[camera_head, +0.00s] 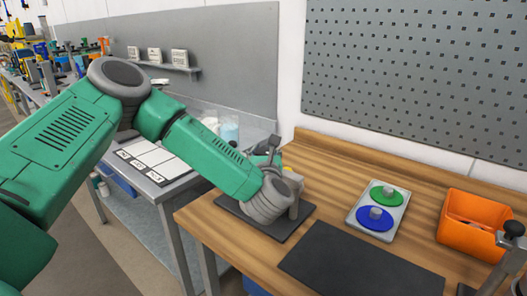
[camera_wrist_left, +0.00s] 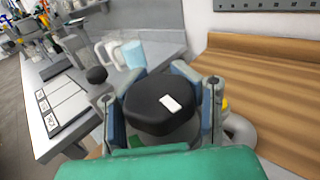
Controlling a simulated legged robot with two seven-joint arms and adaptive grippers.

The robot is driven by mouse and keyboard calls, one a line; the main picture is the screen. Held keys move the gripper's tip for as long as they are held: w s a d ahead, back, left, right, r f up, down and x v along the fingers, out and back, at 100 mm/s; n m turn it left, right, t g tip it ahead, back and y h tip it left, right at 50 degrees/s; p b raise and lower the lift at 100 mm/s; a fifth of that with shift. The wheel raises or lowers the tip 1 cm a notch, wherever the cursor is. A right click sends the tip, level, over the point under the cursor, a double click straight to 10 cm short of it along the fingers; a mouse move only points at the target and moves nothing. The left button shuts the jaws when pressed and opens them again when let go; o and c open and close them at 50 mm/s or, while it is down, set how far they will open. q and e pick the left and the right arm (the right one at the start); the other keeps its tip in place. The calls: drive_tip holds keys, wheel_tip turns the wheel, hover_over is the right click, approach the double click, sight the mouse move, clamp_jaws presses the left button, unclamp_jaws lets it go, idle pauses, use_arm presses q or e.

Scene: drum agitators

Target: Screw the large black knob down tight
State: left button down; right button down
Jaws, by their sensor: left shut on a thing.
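The large black knob (camera_wrist_left: 155,108) has a white rectangular mark on top and fills the middle of the left wrist view. My left gripper (camera_wrist_left: 162,104) is shut on it, with one finger on each side. In the head view my green left arm reaches to a dark base plate (camera_head: 246,223) at the left end of the wooden bench, and its wrist hides the knob and most of the gripper. What lies under the knob is hidden, so I cannot tell how far down it sits.
On the wooden bench are a black mat (camera_head: 350,268), a grey tray (camera_head: 355,217) with green and blue discs, and an orange bin (camera_head: 472,229). A metal table (camera_head: 185,178) stands left, and a pegboard wall behind.

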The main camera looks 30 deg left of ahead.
idle(0.4)
use_arm(q)
drive_tip(key=shift+f, duration=0.1)
drive_tip(key=m+t+h+b, duration=0.2)
drive_tip(key=h, duration=0.1)
drive_tip(key=shift+d+f+m+b, duration=0.2)
drive_tip(key=shift+m+b, duration=0.1)
drive_tip(key=shift+b, duration=0.1)
drive_tip(key=m+h+b, duration=0.3)
drive_tip(key=h+b, duration=0.1)
drive_tip(key=d+m+h+b, duration=0.1)
drive_tip(key=m+h+b, duration=0.1)
drive_tip(key=h+b, duration=0.2)
drive_tip(key=m+h+b, duration=0.3)
drive_tip(key=h, duration=0.2)
drive_tip(key=shift+w+d+m+t+h+b, duration=0.1)
drive_tip(key=shift+d+m+t+h+b, duration=0.2)
drive_tip(key=shift+d+b, duration=0.1)
drive_tip(key=shift+d+r+m+h+b, duration=0.1)
drive_tip(key=shift+r+m+h+b, duration=0.1)
drive_tip(key=shift+m+h+b, duration=0.45)
drive_tip(key=shift+h+b, duration=0.25)
drive_tip(key=shift+b, duration=0.05)
drive_tip(key=shift+r, duration=0.15)
